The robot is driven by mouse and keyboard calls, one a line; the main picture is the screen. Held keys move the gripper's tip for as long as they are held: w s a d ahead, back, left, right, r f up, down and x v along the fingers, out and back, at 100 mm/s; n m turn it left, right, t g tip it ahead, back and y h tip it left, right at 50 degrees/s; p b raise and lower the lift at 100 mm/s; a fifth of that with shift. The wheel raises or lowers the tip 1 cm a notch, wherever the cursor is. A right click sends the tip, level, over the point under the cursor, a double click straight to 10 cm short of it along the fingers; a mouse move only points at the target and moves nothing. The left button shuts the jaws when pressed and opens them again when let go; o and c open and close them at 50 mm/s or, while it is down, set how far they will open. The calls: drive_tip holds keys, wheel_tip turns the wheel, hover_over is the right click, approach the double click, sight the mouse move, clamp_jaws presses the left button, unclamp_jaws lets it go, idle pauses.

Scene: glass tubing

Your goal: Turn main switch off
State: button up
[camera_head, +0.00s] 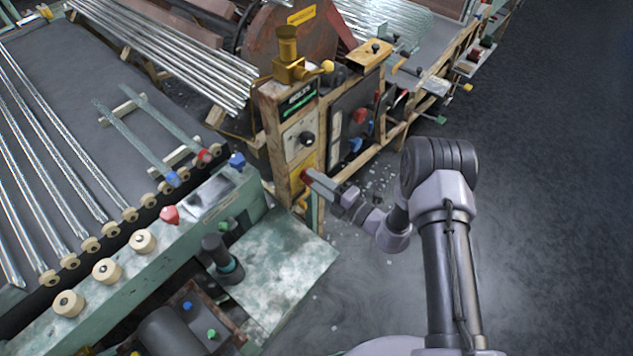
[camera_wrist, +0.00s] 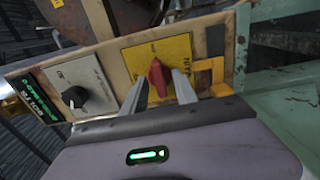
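The red rotary switch (camera_wrist: 156,78) sits on a square yellow plate (camera_wrist: 181,49) on the front of a worn, cream-coloured control post (camera_head: 271,129). It is presumably the main switch; its lettering is too small to read. In the wrist view its handle runs roughly up and down the picture. My gripper (camera_wrist: 159,84) is open, with one finger on each side of the red handle. I cannot tell whether either finger touches it. In the head view my gripper (camera_head: 308,179) reaches the post from the right and hides most of the switch.
A black knob (camera_wrist: 75,97) on a pale plate and a green-lit display (camera_wrist: 36,102) share the panel. A brass fitting (camera_head: 288,58) tops the post. A green machine bed with glass tubes (camera_head: 45,150) stands left. Open dark floor (camera_head: 560,180) lies right.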

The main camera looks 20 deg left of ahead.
clamp_jaws()
drive_tip(key=shift+n, duration=0.3)
drive_tip(key=shift+n+b, duration=2.55)
drive_tip(key=shift+n, duration=6.05)
